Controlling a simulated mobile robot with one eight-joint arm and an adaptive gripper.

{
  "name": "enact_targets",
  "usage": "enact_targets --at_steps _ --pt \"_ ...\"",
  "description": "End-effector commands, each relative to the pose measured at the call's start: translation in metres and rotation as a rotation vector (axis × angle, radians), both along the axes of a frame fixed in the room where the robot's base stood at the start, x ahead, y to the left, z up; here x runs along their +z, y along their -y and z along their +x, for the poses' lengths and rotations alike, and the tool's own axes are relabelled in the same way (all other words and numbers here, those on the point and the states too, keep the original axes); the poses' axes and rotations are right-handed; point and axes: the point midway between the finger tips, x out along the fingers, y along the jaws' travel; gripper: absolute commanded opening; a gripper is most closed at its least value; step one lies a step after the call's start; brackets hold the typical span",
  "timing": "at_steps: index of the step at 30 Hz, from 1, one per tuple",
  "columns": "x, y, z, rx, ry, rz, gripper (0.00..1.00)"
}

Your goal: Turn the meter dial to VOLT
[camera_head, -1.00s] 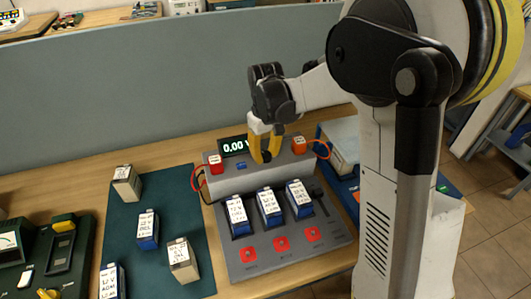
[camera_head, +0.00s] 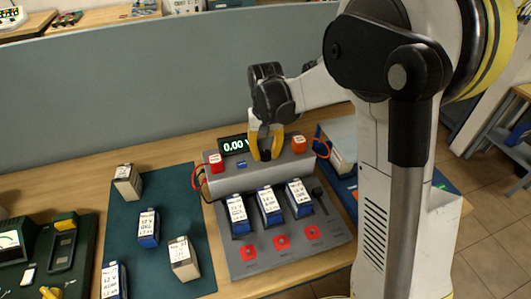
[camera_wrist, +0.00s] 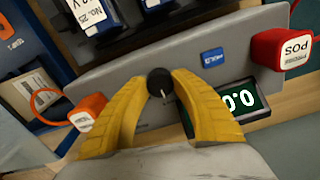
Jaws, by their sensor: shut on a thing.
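The meter dial (camera_wrist: 160,83) is a small round black knob with a white pointer line, on the sloped face of the grey meter console (camera_head: 214,187). My gripper (camera_head: 265,149) has its yellow fingers closed around the dial; in the wrist view the fingers (camera_wrist: 160,88) hold it from both sides. The dial markings near the knob are mostly covered by the fingers. The display (camera_head: 234,147) beside it reads 0.00, its unit partly hidden. A small blue label (camera_wrist: 212,56) sits on the console face; I cannot read it surely.
A red POS block (camera_wrist: 284,50) and an orange block (camera_wrist: 87,112) with cables flank the dial. Three blue batteries (camera_head: 268,203) stand in the console, with red buttons (camera_head: 281,242) in front. More batteries (camera_head: 148,229) stand on the green mat (camera_head: 119,216) at left.

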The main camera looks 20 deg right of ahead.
Motion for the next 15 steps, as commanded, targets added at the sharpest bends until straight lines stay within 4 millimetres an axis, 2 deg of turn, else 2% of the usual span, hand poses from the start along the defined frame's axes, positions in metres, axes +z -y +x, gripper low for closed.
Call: enact_targets --at_steps 8,9,10,11,15 --pt "-0.0001 0.0000 -0.0001 0.000 0.000 0.000 0.00" --pt "-0.0002 0.0000 -0.0001 0.000 0.000 0.000 0.39" --pt "-0.0002 0.0000 -0.0001 0.000 0.000 0.000 0.48" --pt "-0.0001 0.0000 -0.0001 0.000 0.000 0.000 0.55" --pt "-0.0001 0.0000 -0.0001 0.001 0.000 0.000 0.55"
